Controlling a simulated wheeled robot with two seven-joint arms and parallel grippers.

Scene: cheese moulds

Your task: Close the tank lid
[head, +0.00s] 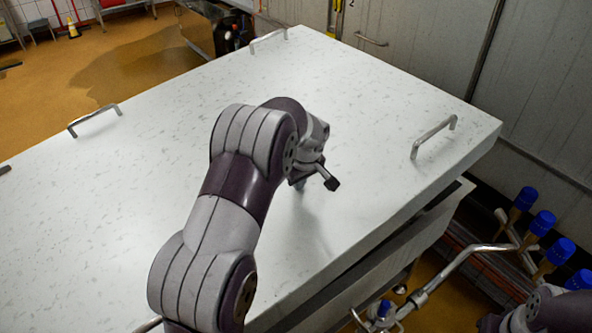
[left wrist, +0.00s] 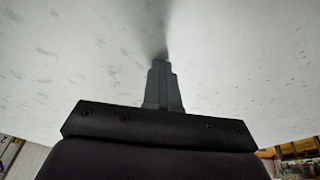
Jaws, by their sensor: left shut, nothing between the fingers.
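The tank lid (head: 370,100) is a large white speckled slab with metal bar handles, one (head: 433,137) near its right edge. Below its right edge a dark gap shows above the tank wall (head: 395,262). The lid surface also fills the top of the left wrist view (left wrist: 70,55). My left gripper (head: 301,186) is over the middle of the lid, pointing down at it. Its fingers are shut and empty in the left wrist view (left wrist: 160,68), with a dark shadow at their tips; I cannot tell if they touch. My right gripper is out of view.
Pipes (head: 465,258) and several blue-capped fittings (head: 542,222) stand right of the tank. A grey panelled wall (head: 545,80) rises behind.

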